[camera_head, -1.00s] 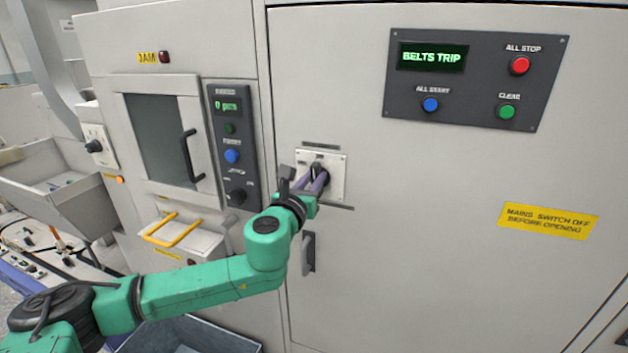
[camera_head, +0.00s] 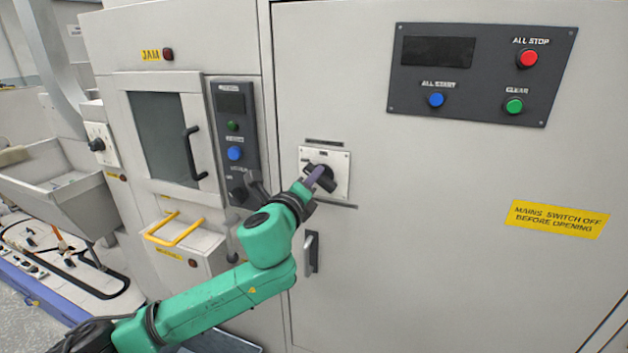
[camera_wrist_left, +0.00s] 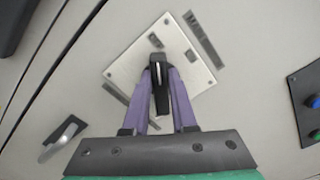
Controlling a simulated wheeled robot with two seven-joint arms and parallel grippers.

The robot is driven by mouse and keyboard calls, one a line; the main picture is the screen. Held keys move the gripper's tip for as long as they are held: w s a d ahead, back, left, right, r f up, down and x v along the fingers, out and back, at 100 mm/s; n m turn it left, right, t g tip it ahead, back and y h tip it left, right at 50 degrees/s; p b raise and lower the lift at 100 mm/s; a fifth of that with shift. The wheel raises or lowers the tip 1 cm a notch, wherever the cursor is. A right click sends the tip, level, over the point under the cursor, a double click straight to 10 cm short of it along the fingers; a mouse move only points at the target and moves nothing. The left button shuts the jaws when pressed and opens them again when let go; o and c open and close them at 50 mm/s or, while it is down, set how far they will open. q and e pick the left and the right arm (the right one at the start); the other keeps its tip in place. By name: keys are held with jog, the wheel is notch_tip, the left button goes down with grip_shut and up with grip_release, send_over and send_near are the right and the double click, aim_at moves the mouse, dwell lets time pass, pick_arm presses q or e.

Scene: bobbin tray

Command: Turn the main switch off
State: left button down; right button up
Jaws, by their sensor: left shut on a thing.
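The main switch is a black rotary handle (camera_head: 321,177) on a white square plate (camera_head: 341,173) on the grey cabinet door. My left gripper (camera_head: 318,178) is shut on the handle, its purple fingers partly hiding it. In the left wrist view the fingers (camera_wrist_left: 161,90) lie on both sides of the black handle (camera_wrist_left: 160,85), in front of the white plate (camera_wrist_left: 128,72). The small lettering on the plate is too blurred to read. My right gripper is not in view.
A dark panel (camera_head: 470,110) with a blank display (camera_head: 438,50) is at the upper right. A yellow label (camera_head: 557,219) reads "MAINS SWITCH OFF BEFORE OPENING". A door handle (camera_head: 311,254) is below the switch. A narrow control panel (camera_head: 250,125) is to its left.

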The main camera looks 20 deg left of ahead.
pick_arm(q)
jog(key=shift+a+f+n+b, duration=0.1)
jog(key=shift+f+n+b, duration=0.1)
jog(key=shift+n, duration=0.95)
jog(key=shift+d+f+n+b, duration=0.1)
jog(key=shift+n+b, duration=0.05)
jog(key=shift+n, duration=1.05)
jog(key=shift+a+f+n+b, duration=0.1)
jog(key=shift+n+b, duration=0.1)
jog(key=shift+n, duration=0.95)
jog(key=c, duration=0.7)
grip_release()
jog(key=shift+s, duration=0.1)
